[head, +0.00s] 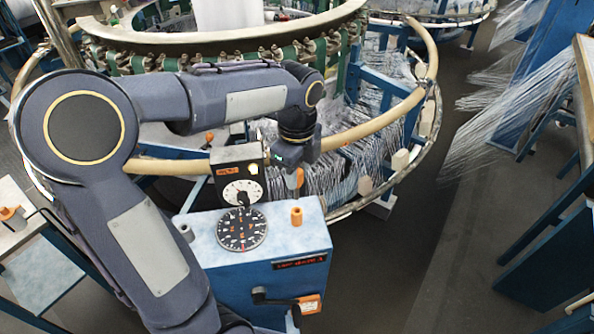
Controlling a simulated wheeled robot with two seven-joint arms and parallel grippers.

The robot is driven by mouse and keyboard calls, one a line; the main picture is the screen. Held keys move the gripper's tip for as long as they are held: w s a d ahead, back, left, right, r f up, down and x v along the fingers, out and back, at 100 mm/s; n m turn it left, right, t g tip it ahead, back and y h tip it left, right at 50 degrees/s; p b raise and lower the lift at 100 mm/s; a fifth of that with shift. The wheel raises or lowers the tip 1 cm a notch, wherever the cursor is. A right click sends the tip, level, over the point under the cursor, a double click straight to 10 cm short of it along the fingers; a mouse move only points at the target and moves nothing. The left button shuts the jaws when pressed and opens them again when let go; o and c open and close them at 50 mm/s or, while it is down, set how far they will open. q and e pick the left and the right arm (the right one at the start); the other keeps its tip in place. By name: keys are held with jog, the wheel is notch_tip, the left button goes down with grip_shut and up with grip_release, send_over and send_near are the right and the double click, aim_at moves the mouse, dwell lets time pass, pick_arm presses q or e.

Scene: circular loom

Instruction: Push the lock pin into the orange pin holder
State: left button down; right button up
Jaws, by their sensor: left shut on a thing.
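The orange pin holder (296,216) is a short upright cylinder on the pale top of the blue control box (220,270), towards its right side. My left arm comes in from the left, and my left gripper (294,172) points down just behind and above the holder. It is shut on a small orange piece, seemingly the lock pin (294,181). The gripper partly hides this piece, and its lower end is hard to make out. I cannot tell whether it touches the holder; it appears apart from it. My right gripper is not in view.
A black round dial (242,229) and a black unit with a white dial (242,191) stand left of the holder. The loom's wooden ring (375,130) curves behind. Dark floor (400,250) is clear at right.

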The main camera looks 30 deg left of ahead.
aim_at(297, 199)
pick_arm(q)
notch_tip(297, 199, down, 3)
jog(key=shift+r+b, duration=0.1)
jog(key=shift+b, duration=0.95)
jog(key=shift+r, duration=0.15)
jog(key=shift+f, duration=0.25)
jog(key=shift+f+b, duration=0.5)
jog(key=shift+f, duration=0.25)
jog(key=shift+f, duration=0.15)
jog(key=shift+f+b, duration=1.6)
jog(key=shift+f, duration=0.65)
jog(key=c, duration=1.1)
grip_release()
jog(key=shift+r, duration=0.1)
jog(key=shift+r, duration=0.1)
